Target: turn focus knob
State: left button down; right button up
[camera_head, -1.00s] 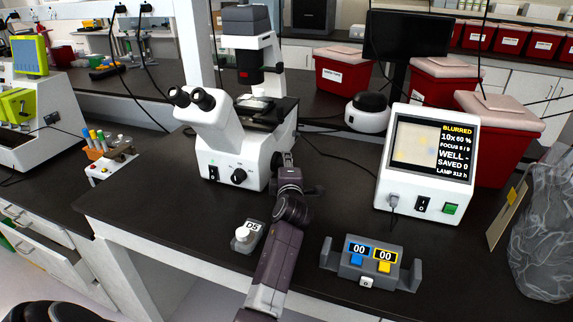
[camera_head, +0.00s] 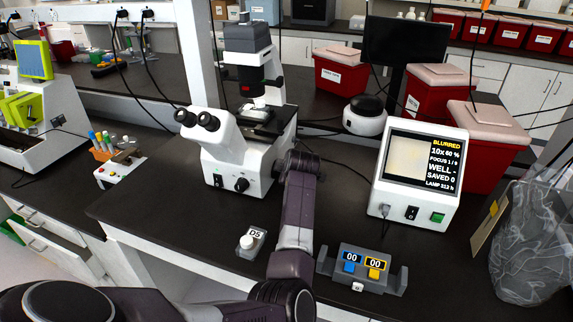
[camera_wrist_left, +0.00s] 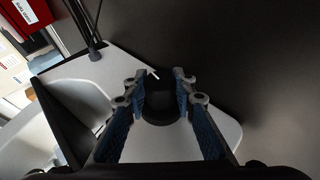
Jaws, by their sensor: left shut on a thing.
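The white microscope (camera_head: 232,160) stands on the dark bench, left of centre in the head view. My left arm reaches up to its right side, and the wrist hides the knob there and my fingers. In the left wrist view my left gripper (camera_wrist_left: 160,82) has its two blue-padded fingers on either side of a dark round focus knob (camera_wrist_left: 158,108) on the white body, shut on it. The monitor (camera_head: 416,183) reads BLURRED, 10x 60 %, and a focus figure that looks like 1/9. Its picture area is pale and blank. My right gripper is not in view.
A small D5 block (camera_head: 251,243) with a white knob lies left of my forearm. A grey counter box (camera_head: 361,272) reading 00 and 00 lies right of it. Red bins (camera_head: 478,150) stand behind the monitor, and a clear bag (camera_head: 530,240) is at the right.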

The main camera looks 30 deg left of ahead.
pick_arm(q)
jog(key=shift+a+m+g+h+p, duration=0.1)
jog(key=shift+m+g+h+p, duration=0.25)
jog(key=shift+g, duration=0.65)
jog(key=c, duration=1.6)
grip_release()
jog(key=shift+f, duration=0.1)
jog(key=v, duration=1.2)
jog(key=shift+w, duration=0.15)
jog(key=shift+a, duration=0.1)
